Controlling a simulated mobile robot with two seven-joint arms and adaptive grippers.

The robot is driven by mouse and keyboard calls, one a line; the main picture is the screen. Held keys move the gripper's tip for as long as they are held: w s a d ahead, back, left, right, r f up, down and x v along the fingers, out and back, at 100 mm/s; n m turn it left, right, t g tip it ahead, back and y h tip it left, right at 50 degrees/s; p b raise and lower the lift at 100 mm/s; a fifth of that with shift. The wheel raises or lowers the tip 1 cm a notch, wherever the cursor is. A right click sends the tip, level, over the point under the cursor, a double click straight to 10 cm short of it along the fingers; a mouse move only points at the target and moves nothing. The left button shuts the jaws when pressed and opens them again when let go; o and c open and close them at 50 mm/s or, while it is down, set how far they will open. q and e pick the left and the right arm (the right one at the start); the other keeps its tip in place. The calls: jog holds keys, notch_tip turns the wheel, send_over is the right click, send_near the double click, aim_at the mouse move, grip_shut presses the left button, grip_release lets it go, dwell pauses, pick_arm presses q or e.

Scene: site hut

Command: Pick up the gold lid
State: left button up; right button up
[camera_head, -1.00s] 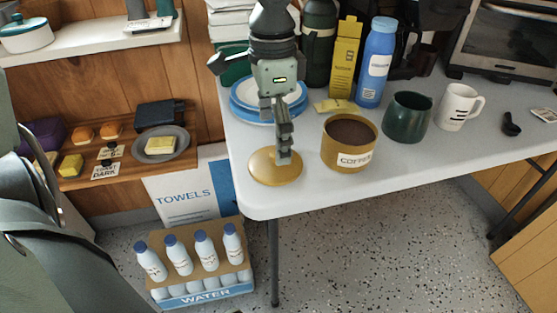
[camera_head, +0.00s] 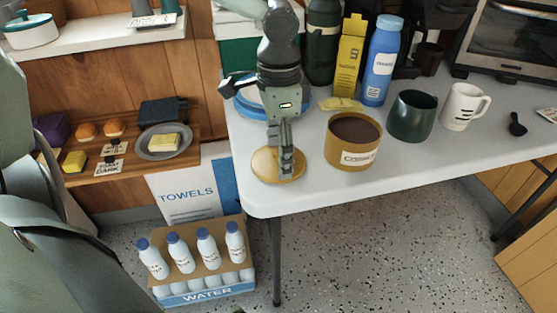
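The gold lid (camera_head: 264,166) is a round, flat disc lying near the front left corner of the white table. My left gripper (camera_head: 285,172) comes down over it from above, with its fingers in front of the lid's middle and right part. The fingers are seen nearly edge-on, close together. I cannot tell whether they touch or grasp the lid, and they hide part of it. My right gripper is not in view.
The open gold coffee canister (camera_head: 351,158) stands close to the right of the lid. A green mug (camera_head: 411,117), a white mug (camera_head: 461,106) and a blue bottle (camera_head: 381,62) stand farther off. Blue-rimmed plates (camera_head: 246,108) lie behind the gripper. The table's front edge is clear.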

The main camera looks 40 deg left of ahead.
pick_arm(q)
jog(key=shift+s+a+f, duration=0.1)
jog(key=shift+f, duration=0.05)
jog(key=shift+c, duration=1.6)
jog(key=shift+f, duration=0.1)
